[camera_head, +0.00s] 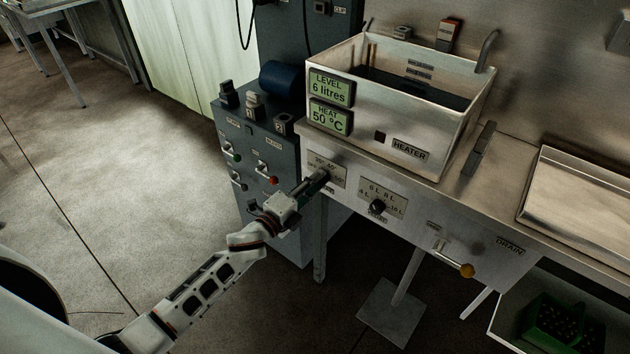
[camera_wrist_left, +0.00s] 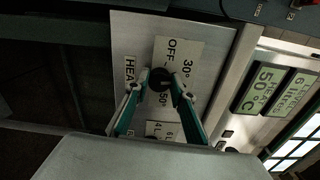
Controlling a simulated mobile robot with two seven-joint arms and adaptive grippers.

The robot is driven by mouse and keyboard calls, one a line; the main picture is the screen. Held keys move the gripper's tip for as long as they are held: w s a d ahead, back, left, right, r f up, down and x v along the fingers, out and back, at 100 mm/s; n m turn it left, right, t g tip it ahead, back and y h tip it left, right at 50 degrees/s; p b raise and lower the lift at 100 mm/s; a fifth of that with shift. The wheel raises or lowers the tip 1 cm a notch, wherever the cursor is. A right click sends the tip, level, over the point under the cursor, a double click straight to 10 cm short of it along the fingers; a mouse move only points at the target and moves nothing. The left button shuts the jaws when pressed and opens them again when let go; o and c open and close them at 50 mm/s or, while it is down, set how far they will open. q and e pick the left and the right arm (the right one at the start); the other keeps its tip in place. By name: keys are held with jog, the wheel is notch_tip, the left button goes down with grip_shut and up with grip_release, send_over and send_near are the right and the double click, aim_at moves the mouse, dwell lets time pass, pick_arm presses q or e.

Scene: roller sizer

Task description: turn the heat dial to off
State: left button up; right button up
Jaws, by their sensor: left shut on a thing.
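The heat dial (camera_wrist_left: 160,77) is a round black knob on a pale label plate (camera_wrist_left: 187,52) marked OFF, 30° and 50°. My left gripper (camera_head: 317,182) reaches the front panel and is shut on the dial. In the left wrist view its two fingers lie on either side of the knob. In the head view the gripper mostly hides the dial, with part of its plate (camera_head: 336,166) showing. Which mark the dial points to is too small to tell. The heat display (camera_head: 331,118) reads 50 °C. My right gripper is not in view.
The heater tank (camera_head: 425,125) stands above. A grey control cabinet (camera_head: 262,150) with small levers is close on the left. Open floor lies left.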

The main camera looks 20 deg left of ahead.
pick_arm(q)
jog(key=shift+f+n+p, duration=0.15)
jog(key=shift+n+p, duration=2.8)
jog(key=shift+n, duration=3.35)
jog(key=shift+s, duration=0.1)
jog(key=o, duration=1.1)
jog(key=v, duration=1.2)
